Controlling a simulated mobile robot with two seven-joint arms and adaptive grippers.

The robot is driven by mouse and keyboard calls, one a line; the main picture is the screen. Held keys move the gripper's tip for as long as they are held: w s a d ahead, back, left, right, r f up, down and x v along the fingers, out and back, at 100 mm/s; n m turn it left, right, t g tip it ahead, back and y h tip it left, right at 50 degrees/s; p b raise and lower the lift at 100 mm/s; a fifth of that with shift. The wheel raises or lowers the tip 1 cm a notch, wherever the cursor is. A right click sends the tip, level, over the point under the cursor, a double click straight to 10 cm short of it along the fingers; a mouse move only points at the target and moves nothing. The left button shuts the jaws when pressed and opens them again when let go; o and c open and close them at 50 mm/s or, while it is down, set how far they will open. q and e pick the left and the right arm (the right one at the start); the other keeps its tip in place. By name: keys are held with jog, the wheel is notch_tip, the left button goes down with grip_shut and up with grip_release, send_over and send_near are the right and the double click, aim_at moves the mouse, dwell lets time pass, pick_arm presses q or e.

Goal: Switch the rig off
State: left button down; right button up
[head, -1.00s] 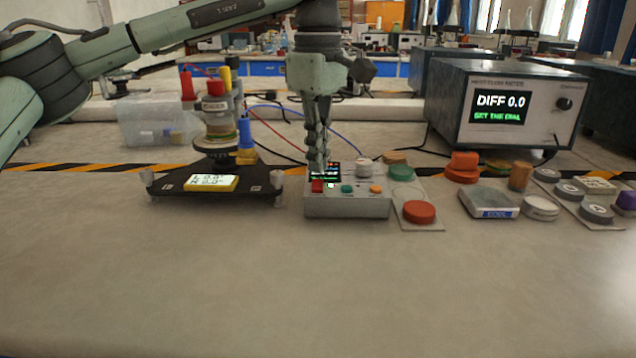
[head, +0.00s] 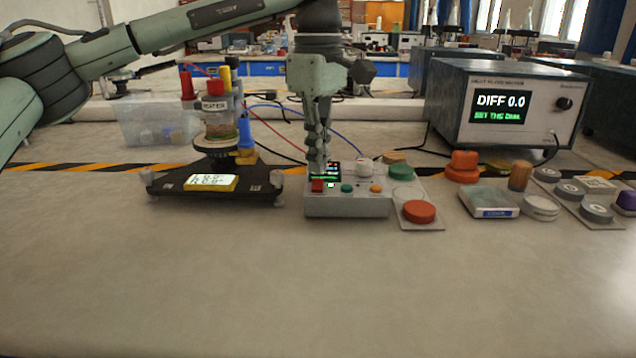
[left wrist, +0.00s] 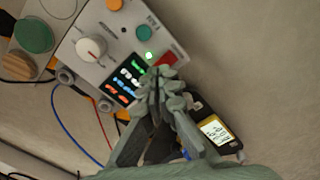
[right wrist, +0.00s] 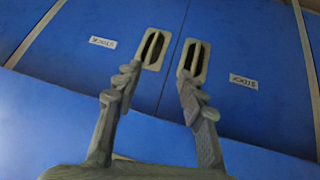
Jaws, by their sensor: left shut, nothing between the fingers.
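The rig's control box (head: 350,205) is a grey box on the bench. It has a red switch (head: 318,186), a small dark display (head: 331,171), a green button (head: 347,188), an orange button (head: 376,188) and a white dial (head: 364,168). A small green lamp (left wrist: 149,55) glows near the red switch (left wrist: 172,59) in the left wrist view. My left gripper (head: 318,168) is shut and empty, pointing down over the box's left end beside the display, close behind the switch. I cannot tell whether it touches. My right gripper (right wrist: 157,95) is open and empty.
A black-based stand (head: 215,188) with a yellow readout and wires is left of the box. A card with green and red (head: 419,211) discs lies right of it. A meter (head: 515,105) stands behind. The front bench is clear. Blue cabinet doors (right wrist: 80,70) face my right gripper.

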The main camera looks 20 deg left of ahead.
aim_at(318, 180)
pick_arm(q)
jog(key=shift+f+b, duration=0.5)
jog(key=shift+f, duration=0.6)
dwell(0.3)
jog(key=shift+r, duration=0.15)
notch_tip(318, 180, up, 7)
jog(key=p, duration=0.6)
dwell(0.4)
